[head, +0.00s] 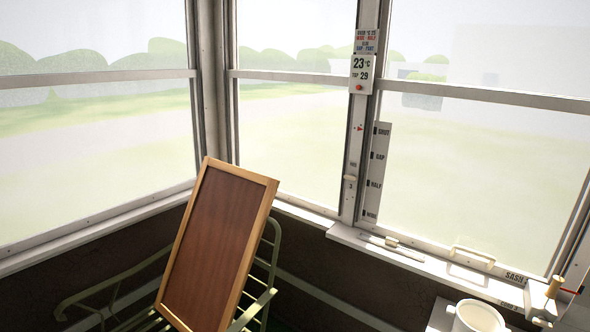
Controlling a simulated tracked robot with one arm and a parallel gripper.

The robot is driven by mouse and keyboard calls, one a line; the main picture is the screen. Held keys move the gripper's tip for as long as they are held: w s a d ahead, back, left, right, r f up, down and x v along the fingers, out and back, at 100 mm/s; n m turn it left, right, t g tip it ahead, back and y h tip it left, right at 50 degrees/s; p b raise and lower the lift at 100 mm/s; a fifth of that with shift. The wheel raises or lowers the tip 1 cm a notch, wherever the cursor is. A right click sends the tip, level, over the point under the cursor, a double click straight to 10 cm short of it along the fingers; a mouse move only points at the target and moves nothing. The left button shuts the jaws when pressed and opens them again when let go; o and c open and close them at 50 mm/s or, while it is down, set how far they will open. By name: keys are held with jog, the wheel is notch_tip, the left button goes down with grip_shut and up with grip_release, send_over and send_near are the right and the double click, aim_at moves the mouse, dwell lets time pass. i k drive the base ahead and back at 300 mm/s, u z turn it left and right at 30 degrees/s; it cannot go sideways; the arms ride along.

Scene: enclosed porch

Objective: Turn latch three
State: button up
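I cannot tell which part is latch three; no latch here carries a readable number. A small pale lever (349,179) sits low on the post between the middle and right windows. A flat metal catch (391,242) lies on the right window's sill. A cream pull handle (472,255) is fixed at the bottom of the right window, left of a label reading SASH (515,276). A brass-coloured knob or spool (553,286) stands at the sill's right end. My gripper is not in view.
A wood-framed brown board (218,245) leans on a green metal chair (262,300) in front of the windows. A scale strip (377,170) with SHUT, GAP and HALF, and a 23°C display (362,72), hang by the post. A white pot (476,317) stands lower right.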

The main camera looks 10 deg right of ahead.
aim_at(352, 176)
jog(key=u, duration=0.2)
jog(key=i, duration=1.9)
jog(key=z, duration=0.55)
